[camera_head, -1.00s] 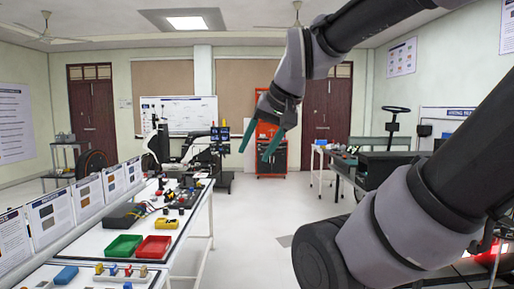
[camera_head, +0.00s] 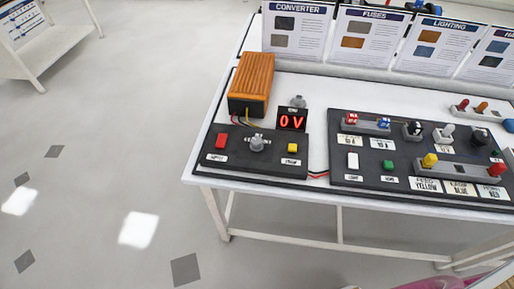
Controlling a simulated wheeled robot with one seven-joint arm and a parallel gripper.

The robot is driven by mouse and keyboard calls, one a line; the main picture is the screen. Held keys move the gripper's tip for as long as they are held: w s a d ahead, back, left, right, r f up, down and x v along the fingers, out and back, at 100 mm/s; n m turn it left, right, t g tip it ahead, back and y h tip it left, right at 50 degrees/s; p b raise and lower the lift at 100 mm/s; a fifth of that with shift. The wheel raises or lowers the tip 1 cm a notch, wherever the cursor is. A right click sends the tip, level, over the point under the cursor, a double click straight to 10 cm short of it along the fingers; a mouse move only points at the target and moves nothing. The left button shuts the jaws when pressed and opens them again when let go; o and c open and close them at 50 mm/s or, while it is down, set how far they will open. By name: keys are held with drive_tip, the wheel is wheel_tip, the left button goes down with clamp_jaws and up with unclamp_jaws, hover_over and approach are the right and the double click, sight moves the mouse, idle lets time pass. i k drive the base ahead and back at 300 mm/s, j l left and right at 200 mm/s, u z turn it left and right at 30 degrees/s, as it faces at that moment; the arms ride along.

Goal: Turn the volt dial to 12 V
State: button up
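The volt dial (camera_head: 257,143) is a small grey knob in the middle of a black control panel (camera_head: 220,168) on the white table. A red button (camera_head: 221,141) sits to its left and a yellow button (camera_head: 292,148) to its right. The red display (camera_head: 292,121) behind the panel reads 0 V. The dial's exact pointer direction is too small to tell. My gripper is not in view now.
An orange ribbed box (camera_head: 252,80) stands behind the panel, wired to it. A second black panel (camera_head: 345,190) with switches lies to the right. Upright cards (camera_head: 298,32) line the table's back. The floor (camera_head: 110,140) at left is clear.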

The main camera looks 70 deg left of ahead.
sight(256, 145)
drive_tip(key=u, duration=2.9)
